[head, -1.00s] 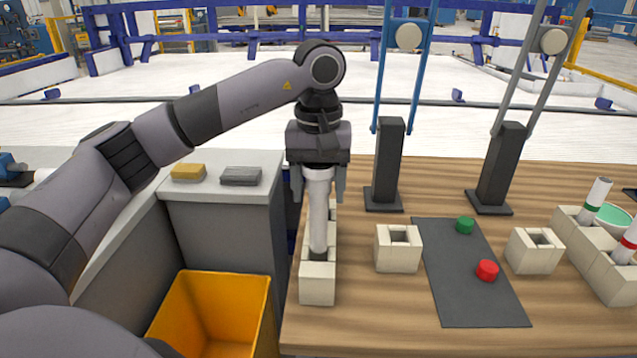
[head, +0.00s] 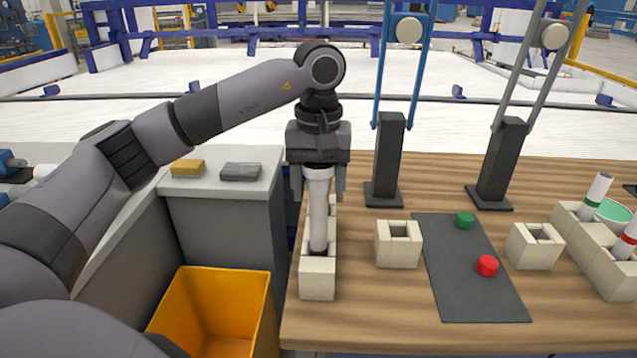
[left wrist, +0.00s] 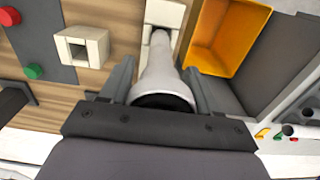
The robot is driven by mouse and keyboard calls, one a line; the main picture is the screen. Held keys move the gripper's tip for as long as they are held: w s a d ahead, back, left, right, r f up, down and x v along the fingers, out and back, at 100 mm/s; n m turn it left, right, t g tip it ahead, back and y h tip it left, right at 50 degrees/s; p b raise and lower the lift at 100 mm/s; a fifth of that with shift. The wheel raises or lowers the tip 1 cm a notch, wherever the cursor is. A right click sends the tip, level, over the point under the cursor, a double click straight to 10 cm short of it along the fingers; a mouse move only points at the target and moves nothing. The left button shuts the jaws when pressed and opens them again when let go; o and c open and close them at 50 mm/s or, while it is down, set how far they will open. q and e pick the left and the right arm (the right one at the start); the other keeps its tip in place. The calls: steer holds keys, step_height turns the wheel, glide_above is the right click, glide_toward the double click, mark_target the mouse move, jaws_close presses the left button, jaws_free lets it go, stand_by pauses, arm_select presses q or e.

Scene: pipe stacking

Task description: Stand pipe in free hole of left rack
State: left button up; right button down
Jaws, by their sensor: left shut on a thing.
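My left gripper (head: 318,186) points down over the left rack and is shut on a white pipe (head: 318,215). The pipe is upright, and its lower end is at a dark hole of the cream left rack (head: 317,280). I cannot tell how deep it sits in the hole. In the left wrist view the pipe (left wrist: 162,68) runs from between the fingers toward the rack (left wrist: 166,14). The arm and pipe hide the rack's far part. My right gripper is not in view.
Single cream blocks (head: 398,245) (head: 533,247) flank a dark mat (head: 470,290) with a green cap (head: 465,220) and a red cap (head: 487,266). The right rack (head: 597,255) holds banded pipes. Dark stands (head: 390,160) rise behind. A yellow bin (head: 215,310) is at the lower left.

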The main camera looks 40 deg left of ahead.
mark_target(319, 220)
arm_select(q)
steer(key=shift+f, duration=0.25)
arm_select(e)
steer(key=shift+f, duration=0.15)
